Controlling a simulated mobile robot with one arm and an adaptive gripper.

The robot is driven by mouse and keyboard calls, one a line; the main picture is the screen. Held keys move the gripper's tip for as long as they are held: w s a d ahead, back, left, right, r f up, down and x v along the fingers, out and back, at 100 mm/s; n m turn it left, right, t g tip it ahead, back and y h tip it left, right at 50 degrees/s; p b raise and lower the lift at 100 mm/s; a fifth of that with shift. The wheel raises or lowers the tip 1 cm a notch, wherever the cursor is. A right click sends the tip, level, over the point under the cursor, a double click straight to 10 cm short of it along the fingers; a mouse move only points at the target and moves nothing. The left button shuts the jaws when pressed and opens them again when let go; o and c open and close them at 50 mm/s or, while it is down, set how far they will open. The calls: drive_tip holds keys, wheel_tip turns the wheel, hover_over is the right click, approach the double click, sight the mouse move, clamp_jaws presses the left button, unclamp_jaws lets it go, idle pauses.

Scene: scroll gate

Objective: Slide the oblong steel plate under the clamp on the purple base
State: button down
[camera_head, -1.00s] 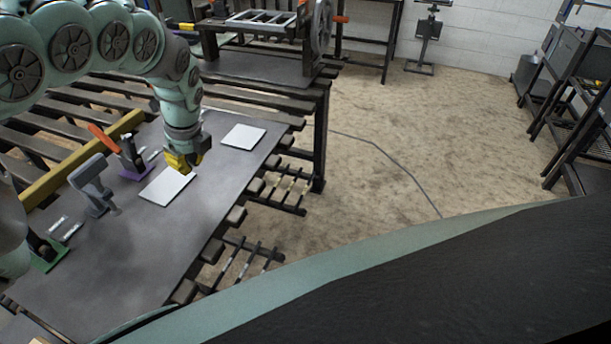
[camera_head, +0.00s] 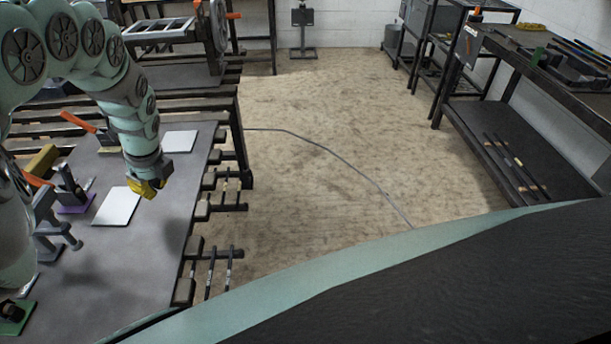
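The purple base (camera_head: 76,208) lies on the grey tabletop at the left, carrying a dark clamp (camera_head: 66,184) with an orange handle (camera_head: 38,181). A pale flat plate (camera_head: 117,208) lies to the right of the purple base, apart from it. A second pale plate (camera_head: 180,141) lies farther back; I cannot tell for sure which one is the oblong steel plate. My gripper (camera_head: 148,190), with yellow fingers, points down by the right edge of the nearer plate. It seems to hold nothing; its finger gap and exact height are unclear.
A grey upright fixture (camera_head: 50,230) stands in front of the purple base. A green base (camera_head: 14,318) is at the near left. Another orange handle (camera_head: 78,122) shows farther back. The front of the tabletop (camera_head: 110,285) is clear. Dark shelving (camera_head: 520,150) stands right across open floor.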

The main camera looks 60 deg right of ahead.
sight(136, 198)
drive_tip(key=x, duration=0.2)
drive_tip(key=b+x, duration=0.1)
drive_tip(key=x, duration=0.1)
drive_tip(key=b+x, duration=0.1)
drive_tip(key=x, duration=0.1)
drive_tip(key=shift+s, duration=0.3)
drive_tip(key=shift+w+f, duration=0.2)
drive_tip(key=shift+w, duration=0.1)
drive_tip(key=shift+w+a+r+p, duration=0.1)
drive_tip(key=shift+w+a+p, duration=0.15)
drive_tip(key=shift+w, duration=0.7)
drive_tip(key=shift+w+a+p, duration=0.1)
drive_tip(key=shift+w+a, duration=0.15)
drive_tip(key=shift+w, duration=0.65)
drive_tip(key=shift+w+a+b, duration=0.15)
drive_tip(key=shift+w+b, duration=0.3)
drive_tip(key=shift+b, duration=0.2)
drive_tip(key=shift+w+a+b, duration=0.25)
drive_tip(key=shift+w+b, duration=0.45)
drive_tip(key=shift+w, duration=0.25)
drive_tip(key=shift+w+a, duration=0.1)
drive_tip(key=shift+w, duration=0.1)
drive_tip(key=shift+s, duration=0.1)
drive_tip(key=shift+s, duration=0.1)
